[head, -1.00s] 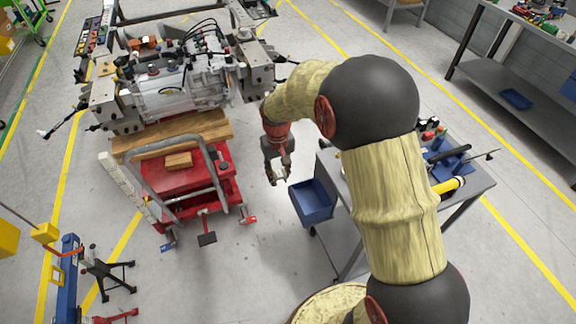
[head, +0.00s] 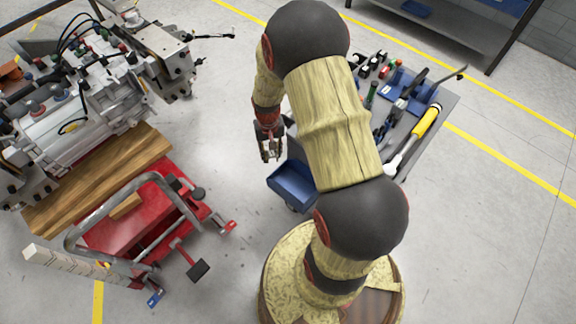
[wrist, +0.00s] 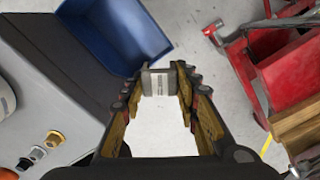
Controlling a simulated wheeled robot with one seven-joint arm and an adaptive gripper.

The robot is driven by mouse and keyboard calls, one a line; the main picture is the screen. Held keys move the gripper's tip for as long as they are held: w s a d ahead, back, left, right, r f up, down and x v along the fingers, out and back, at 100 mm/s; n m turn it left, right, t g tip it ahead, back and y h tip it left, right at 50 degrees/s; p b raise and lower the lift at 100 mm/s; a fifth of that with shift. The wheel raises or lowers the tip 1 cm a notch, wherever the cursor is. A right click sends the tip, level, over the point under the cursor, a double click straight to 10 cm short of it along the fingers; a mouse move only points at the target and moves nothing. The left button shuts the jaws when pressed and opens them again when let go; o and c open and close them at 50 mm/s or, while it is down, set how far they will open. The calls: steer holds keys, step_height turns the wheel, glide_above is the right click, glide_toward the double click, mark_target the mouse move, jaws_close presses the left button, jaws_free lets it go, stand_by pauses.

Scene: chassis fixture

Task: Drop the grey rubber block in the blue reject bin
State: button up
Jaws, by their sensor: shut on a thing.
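My gripper (head: 270,156) hangs at the end of the arm, just to the upper left of the blue reject bin (head: 287,182) in the head view. In the wrist view my gripper (wrist: 159,90) is shut on the grey rubber block (wrist: 157,82), which sits between the fingertips with a paler face toward the camera. The blue bin (wrist: 125,45) is at the upper left there, beside the fingertips and apart from them. The part of the bin's inside that shows is empty. In the head view the block is too small to make out clearly.
A grey tool table (head: 437,103) carrying several tools stands right of the bin, partly behind my arm. A red lift cart (head: 125,232) with wooden boards (head: 100,180) and a metal engine assembly (head: 90,100) is at the left. Bare floor lies between cart and bin.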

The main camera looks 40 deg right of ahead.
steer(key=s+d+f+m+b, duration=0.2)
steer(key=s+d+f+b, duration=0.2)
steer(key=f, duration=0.6)
steer(key=shift+s+b, duration=0.55)
steer(key=shift+b, duration=0.1)
steer(key=o, duration=1.2)
steer(key=shift+o, duration=0.6)
step_height(320, 180, up, 12)
